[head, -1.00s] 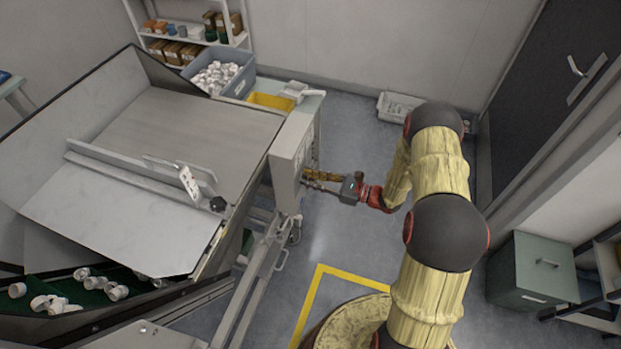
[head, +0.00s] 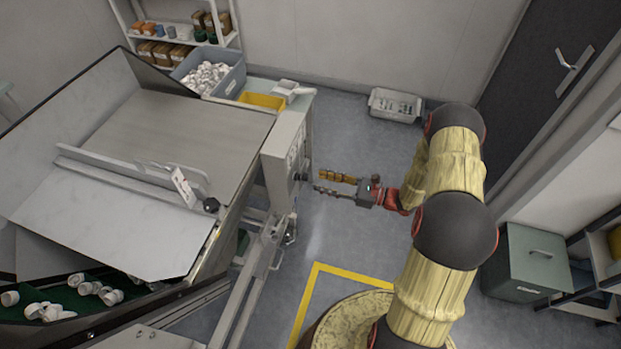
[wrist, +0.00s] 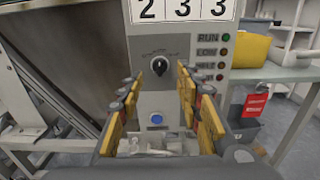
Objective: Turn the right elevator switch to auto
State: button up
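A dark rotary switch (wrist: 159,66) sits on the grey control box front in the wrist view, below a "233" plate (wrist: 183,9). Small markings arc above it, too small to read, and I cannot tell which one it points at. A blue button (wrist: 156,118) is lower on the same panel. My gripper (wrist: 158,86) is open, with its yellow fingers on either side of the switch in the picture and nothing between them. In the head view my gripper (head: 318,182) is apart from the control box (head: 279,165), a short gap to its right.
The panel has a column of indicator lamps (wrist: 226,51) at right. A hopper (head: 140,180) stands left of the box. The floor right of the box is open.

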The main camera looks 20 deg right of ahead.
jog(key=shift+v, duration=2.35)
jog(key=s+a+f+n+g, duration=0.3)
jog(key=s+a+f+g, duration=0.15)
jog(key=s, duration=0.35)
jog(key=s+r+n+g+h, duration=0.4)
jog(key=s+r+n+g, duration=0.3)
jog(key=s+n, duration=0.1)
jog(key=s+d+r+n+h, duration=0.1)
jog(key=s+r+n+h, duration=0.1)
jog(key=r+n+h, duration=0.45)
jog(key=s+r+n+h, duration=0.3)
jog(key=r, duration=0.7)
jog(key=s+a+r+n+t, duration=0.1)
jog(key=a+r+n+t, duration=0.1)
jog(key=r, duration=0.5)
jog(key=s+a+r+n+t+h, duration=0.1)
jog(key=a+r+n+t, duration=0.1)
jog(key=a+r+t, duration=0.2)
notch_tip(320, 180, up, 3)
jog(key=shift+r+n, duration=0.2)
jog(key=shift+n, duration=0.15)
